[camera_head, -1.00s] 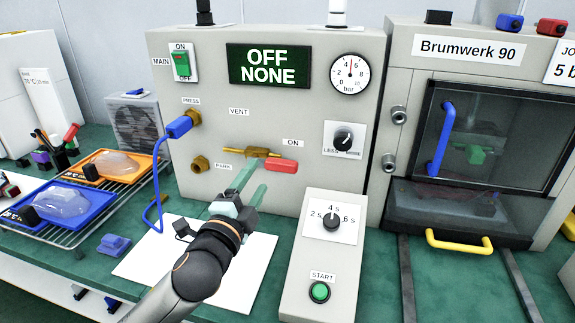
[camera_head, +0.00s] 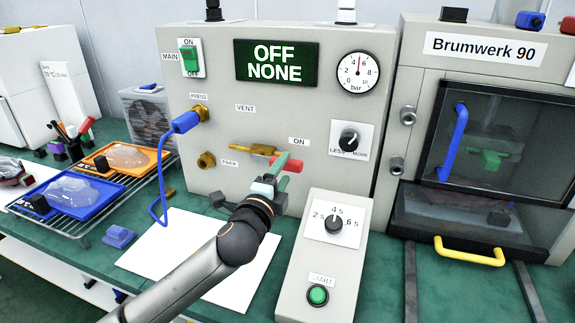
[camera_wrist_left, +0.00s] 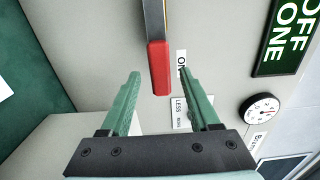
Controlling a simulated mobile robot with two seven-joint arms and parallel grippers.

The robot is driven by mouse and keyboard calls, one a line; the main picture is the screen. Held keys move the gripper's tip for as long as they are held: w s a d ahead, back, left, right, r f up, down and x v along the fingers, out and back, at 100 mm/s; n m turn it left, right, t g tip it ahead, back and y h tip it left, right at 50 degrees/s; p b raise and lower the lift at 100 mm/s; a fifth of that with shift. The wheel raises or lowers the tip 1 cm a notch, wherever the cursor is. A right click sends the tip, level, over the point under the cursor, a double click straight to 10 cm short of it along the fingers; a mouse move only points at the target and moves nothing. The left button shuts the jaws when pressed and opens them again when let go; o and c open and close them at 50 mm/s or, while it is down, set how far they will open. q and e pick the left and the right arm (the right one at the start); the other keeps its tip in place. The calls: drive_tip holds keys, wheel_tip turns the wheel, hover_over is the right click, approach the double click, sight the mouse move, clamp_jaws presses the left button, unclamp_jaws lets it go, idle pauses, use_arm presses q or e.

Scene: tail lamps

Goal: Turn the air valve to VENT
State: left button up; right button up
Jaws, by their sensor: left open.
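The air valve is a brass fitting (camera_head: 254,149) on the grey panel, with a red-ended lever (camera_head: 292,165) pointing right, below the ON label (camera_head: 299,141). The VENT label (camera_head: 245,108) is above the brass fitting. My left gripper (camera_head: 280,170) is at the lever's red end, its green fingers open. In the left wrist view the red end (camera_wrist_left: 159,68) appears between the two spread fingers (camera_wrist_left: 160,75), with a gap on each side. I cannot tell how deep it sits between them. My right gripper is out of view.
A blue hose (camera_head: 160,180) runs from the PRESS port to the bench. The timer box (camera_head: 328,255) with its green START button stands just right of my left arm. White paper (camera_head: 205,262) lies under the arm. The display (camera_head: 276,63) reads OFF NONE.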

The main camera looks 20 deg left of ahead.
sight(286, 168)
use_arm(q)
drive_tip(key=shift+w+d, duration=0.1)
drive_tip(key=shift+w, duration=1.6)
clamp_jaws()
